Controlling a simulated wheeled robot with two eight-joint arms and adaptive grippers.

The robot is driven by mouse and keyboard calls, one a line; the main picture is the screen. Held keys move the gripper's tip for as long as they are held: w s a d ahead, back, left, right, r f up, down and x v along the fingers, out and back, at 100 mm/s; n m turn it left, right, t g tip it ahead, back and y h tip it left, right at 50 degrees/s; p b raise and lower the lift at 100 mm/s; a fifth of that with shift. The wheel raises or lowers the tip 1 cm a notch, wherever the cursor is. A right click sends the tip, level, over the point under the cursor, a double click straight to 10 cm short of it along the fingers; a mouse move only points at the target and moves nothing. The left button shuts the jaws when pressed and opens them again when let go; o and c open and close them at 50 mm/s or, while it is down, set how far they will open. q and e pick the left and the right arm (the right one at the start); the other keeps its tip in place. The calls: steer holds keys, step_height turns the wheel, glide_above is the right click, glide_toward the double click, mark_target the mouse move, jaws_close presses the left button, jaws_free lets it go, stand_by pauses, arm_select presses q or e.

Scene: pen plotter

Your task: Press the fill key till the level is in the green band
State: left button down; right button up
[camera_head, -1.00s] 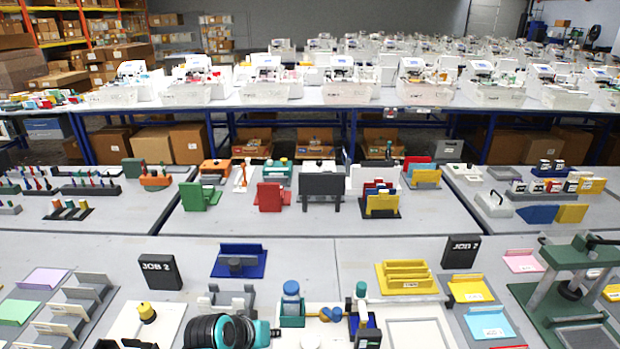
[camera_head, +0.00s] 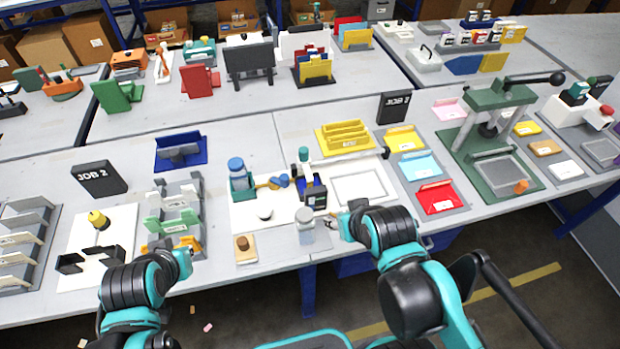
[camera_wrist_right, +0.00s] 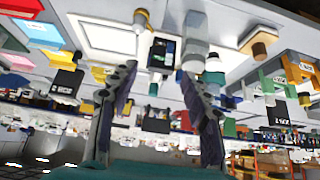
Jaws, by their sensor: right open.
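The plotter board (camera_head: 240,217) is white and lies at the front of the table. On it stand a dark blue and black unit (camera_head: 315,195) under a teal-capped pen part (camera_head: 304,156), and a framed white sheet (camera_head: 360,187). The dark unit also shows in the right wrist view (camera_wrist_right: 162,52), with a small screen-like face. I cannot make out a fill key, level or green band. My right gripper (camera_head: 338,225) is open and empty at the table's front edge, right of a clear grey-capped jar (camera_head: 305,226). My left gripper (camera_head: 187,258) is at the front edge farther left; its fingers are unclear.
A blue bottle (camera_head: 237,173) stands in a green holder on the board's left. A cork-topped block (camera_head: 244,248) lies near the front edge.

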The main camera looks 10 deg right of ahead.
jaws_close()
stand_by(1.4)
